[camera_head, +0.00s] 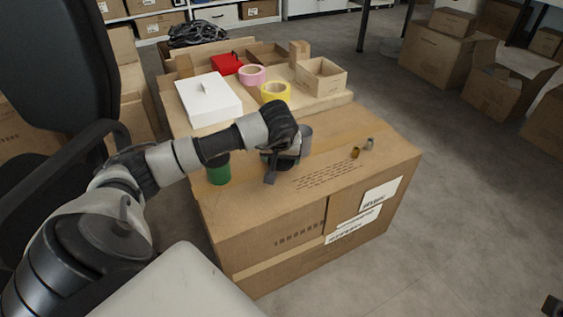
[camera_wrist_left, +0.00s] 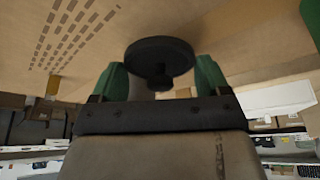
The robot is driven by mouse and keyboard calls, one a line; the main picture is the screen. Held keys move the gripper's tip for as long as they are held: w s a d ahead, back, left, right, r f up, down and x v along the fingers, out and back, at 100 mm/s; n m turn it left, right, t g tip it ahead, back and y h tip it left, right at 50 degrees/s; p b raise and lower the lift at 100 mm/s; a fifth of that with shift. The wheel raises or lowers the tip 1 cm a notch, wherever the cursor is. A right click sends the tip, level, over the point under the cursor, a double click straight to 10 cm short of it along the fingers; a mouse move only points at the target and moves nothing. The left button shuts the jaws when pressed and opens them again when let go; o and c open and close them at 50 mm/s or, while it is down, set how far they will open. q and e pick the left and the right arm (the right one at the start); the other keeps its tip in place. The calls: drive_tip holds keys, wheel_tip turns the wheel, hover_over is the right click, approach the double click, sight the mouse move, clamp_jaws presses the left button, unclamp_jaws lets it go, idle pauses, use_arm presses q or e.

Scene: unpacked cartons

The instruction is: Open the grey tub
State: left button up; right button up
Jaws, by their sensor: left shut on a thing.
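A grey tub (camera_head: 306,139) stands upright on the large carton, partly hidden behind my left gripper (camera_head: 281,168), so its top is unclear. In the left wrist view, a dark round lid with a knob (camera_wrist_left: 160,55) sits between the green fingertips of my left gripper (camera_wrist_left: 160,82). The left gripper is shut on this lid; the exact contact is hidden. In the head view the gripper is low over the carton top, just left of the visible part of the tub. A dark piece at the bottom right edge may be my right gripper (camera_head: 553,305); its fingers cannot be made out.
A green tub (camera_head: 218,170) stands on the carton (camera_head: 250,225) left of the gripper.

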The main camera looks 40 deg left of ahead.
use_arm(q)
drive_tip(key=shift+f, duration=0.85)
